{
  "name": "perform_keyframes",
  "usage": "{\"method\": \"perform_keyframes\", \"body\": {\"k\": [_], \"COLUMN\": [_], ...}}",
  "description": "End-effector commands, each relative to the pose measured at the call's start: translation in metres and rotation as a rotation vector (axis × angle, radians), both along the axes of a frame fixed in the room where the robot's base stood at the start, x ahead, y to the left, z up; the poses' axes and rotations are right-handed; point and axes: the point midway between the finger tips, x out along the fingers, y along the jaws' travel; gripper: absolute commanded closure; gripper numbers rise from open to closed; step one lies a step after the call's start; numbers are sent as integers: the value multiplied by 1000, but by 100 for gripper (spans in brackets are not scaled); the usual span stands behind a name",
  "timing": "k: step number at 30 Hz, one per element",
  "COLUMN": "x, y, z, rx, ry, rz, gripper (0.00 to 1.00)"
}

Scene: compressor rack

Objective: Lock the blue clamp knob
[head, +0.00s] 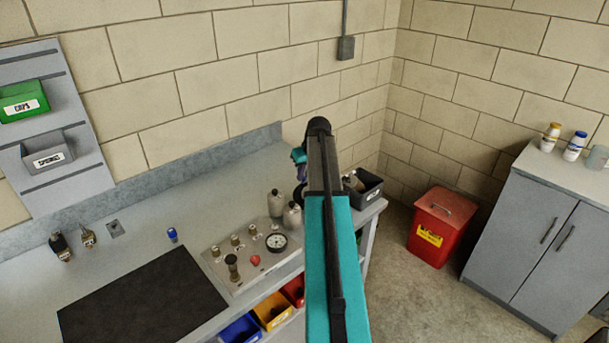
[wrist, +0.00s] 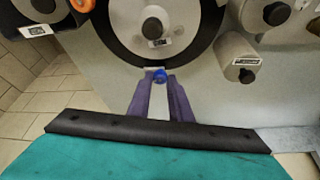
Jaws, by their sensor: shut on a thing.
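The blue clamp knob (wrist: 160,76) is a small round blue piece at the lower rim of a large dark disc in the wrist view. My gripper (wrist: 160,82) has purple fingers that reach up to the knob from below, one on each side. It is shut on the knob, and the fingertips cover part of it. In the head view my arm hides the knob and most of the gripper. How far the knob is turned cannot be told.
The disc (wrist: 120,40) has a dark centre hub and a small label. A pale cylinder (wrist: 236,56) stands to its right. In the head view, a dark mat (head: 140,300) lies on the bench, a gauge panel (head: 250,262) is beside it, and a red bin (head: 440,225) stands on the floor.

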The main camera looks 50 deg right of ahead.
Motion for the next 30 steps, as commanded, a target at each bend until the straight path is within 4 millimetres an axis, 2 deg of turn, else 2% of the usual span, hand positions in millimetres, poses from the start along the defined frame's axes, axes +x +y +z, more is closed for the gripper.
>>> {"method": "perform_keyframes", "body": {"k": [11,30], "x": [1,7], "y": [3,6], "z": [0,0], "rx": [-2,-3], "ry": [-1,-1], "rz": [-207,-699], "gripper": [100,100]}}
